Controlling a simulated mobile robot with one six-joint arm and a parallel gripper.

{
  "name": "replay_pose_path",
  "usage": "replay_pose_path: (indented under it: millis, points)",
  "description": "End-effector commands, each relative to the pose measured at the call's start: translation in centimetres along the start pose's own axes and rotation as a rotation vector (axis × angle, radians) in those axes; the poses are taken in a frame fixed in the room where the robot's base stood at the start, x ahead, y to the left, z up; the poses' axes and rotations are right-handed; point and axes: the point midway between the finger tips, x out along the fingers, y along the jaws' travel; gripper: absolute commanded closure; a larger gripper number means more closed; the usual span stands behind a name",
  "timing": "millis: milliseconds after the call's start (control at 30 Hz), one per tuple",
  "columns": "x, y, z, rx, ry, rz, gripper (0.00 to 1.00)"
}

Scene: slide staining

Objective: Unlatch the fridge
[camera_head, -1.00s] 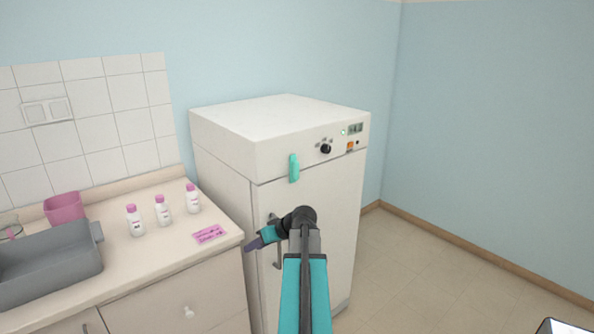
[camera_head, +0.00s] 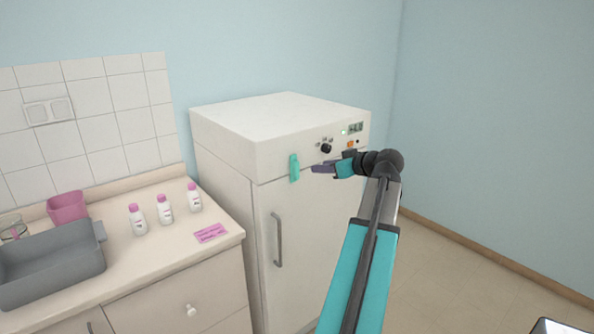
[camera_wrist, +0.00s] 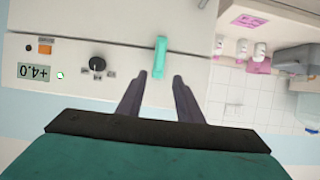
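The fridge (camera_head: 313,230) is a white upright cabinet with its door shut. A teal latch (camera_head: 294,168) sits upright across the seam between the top panel and the door. A grey vertical handle (camera_head: 278,240) is on the door below it. My gripper (camera_head: 314,169) is just right of the latch in the head view. In the wrist view, my gripper (camera_wrist: 160,80) is open, its two dark fingers apart, with the teal latch (camera_wrist: 160,56) ahead between them and near the tips. I cannot tell whether a finger touches it.
The fridge's top panel has a black knob (camera_head: 326,148), an orange switch and a display (camera_head: 355,128). Left of the fridge, a counter (camera_head: 160,255) carries white bottles, a pink label, a pink cup and a grey tray.

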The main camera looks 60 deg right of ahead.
Motion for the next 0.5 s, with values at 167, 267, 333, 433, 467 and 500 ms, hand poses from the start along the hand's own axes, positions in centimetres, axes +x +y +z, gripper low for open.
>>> replay_pose_path:
  millis: [167, 267, 333, 433, 467, 500]
  points:
    - [0.1, 0.0, 0.0, 0.001, -0.001, 0.000, 0.67]
    - [0.2, 0.0, 0.0, 0.001, -0.001, -0.001, 0.67]
    - [0.5, 0.0, 0.0, 0.001, -0.001, -0.001, 0.67]
    - [1.2, 0.0, 0.0, 0.001, -0.002, -0.002, 0.67]
    - [1.5, 0.0, 0.0, 0.002, -0.002, -0.003, 0.67]
    - [1.9, 0.0, 0.0, 0.002, -0.002, -0.003, 0.67]
